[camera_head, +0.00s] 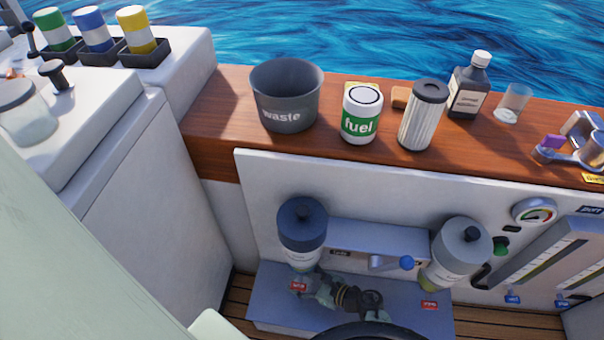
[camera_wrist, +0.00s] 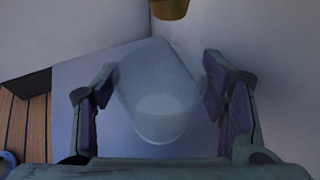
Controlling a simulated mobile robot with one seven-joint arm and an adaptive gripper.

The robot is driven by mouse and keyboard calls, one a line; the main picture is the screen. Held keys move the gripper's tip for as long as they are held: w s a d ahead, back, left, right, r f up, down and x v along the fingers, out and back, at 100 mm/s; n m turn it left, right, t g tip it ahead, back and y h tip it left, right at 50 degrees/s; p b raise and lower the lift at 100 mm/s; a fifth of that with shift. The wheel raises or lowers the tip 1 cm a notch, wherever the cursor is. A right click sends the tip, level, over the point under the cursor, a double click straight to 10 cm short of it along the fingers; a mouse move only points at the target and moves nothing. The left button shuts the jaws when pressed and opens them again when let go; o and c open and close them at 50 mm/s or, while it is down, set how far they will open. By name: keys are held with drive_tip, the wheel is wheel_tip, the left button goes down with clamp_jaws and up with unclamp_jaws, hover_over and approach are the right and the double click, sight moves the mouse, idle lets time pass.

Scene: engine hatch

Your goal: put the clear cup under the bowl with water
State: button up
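A clear cup (camera_wrist: 160,95) fills the space between the fingers of my gripper (camera_wrist: 162,92) in the wrist view. It looks tilted in the picture, and its sides meet the finger pads. In the head view my gripper (camera_head: 328,292) is low over the grey ledge (camera_head: 270,308), below the left filter. The left filter bowl (camera_head: 301,256) hangs under a dark blue top. The right filter bowl (camera_head: 435,278) shows yellowish liquid. I cannot make out which bowl holds water. An amber bowl bottom (camera_wrist: 170,8) shows above the cup in the wrist view.
A waste bin (camera_head: 286,100), a fuel can (camera_head: 361,118), a ribbed filter (camera_head: 423,118), a dark bottle (camera_head: 469,88) and another clear cup (camera_head: 512,103) stand on the wooden top. A white wall stands close on the left.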

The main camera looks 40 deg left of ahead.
drive_tip(key=shift+o, duration=1.1)
drive_tip(key=shift+r, duration=0.15)
drive_tip(key=b+v, duration=0.1)
drive_tip(key=v, duration=1.1)
